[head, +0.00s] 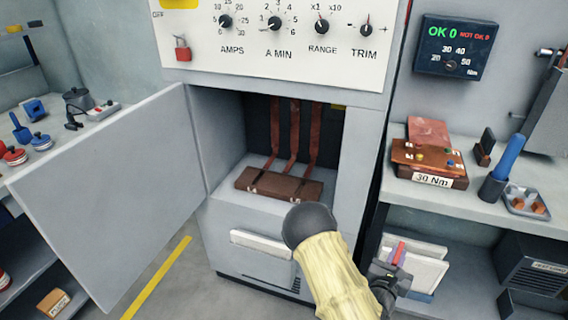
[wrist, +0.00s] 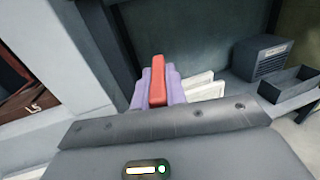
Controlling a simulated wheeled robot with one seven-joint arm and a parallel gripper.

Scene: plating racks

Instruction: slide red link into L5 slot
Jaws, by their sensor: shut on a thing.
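My gripper (head: 391,266) is at the lower right of the head view, in front of and to the right of the open cabinet. It is shut on the red link (head: 398,253), which points up from the jaws. In the wrist view the red link (wrist: 157,88) stands upright between two purple fingers. A brown terminal block (head: 279,185) lies on the cabinet floor below several copper-red bars (head: 294,135). Part of the block with the label L5 (wrist: 35,107) shows at the left edge of the wrist view. The link is outside the cabinet, apart from the block; the L5 slot opening is not clear.
The open cabinet door (head: 105,190) spreads left, and the cabinet's right wall (head: 358,150) stands between gripper and block. A shelf at right holds a brown 30 Nm block (head: 428,180), a blue-handled tool (head: 503,165) and a small tray (head: 525,202). White panels (head: 422,268) stand below.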

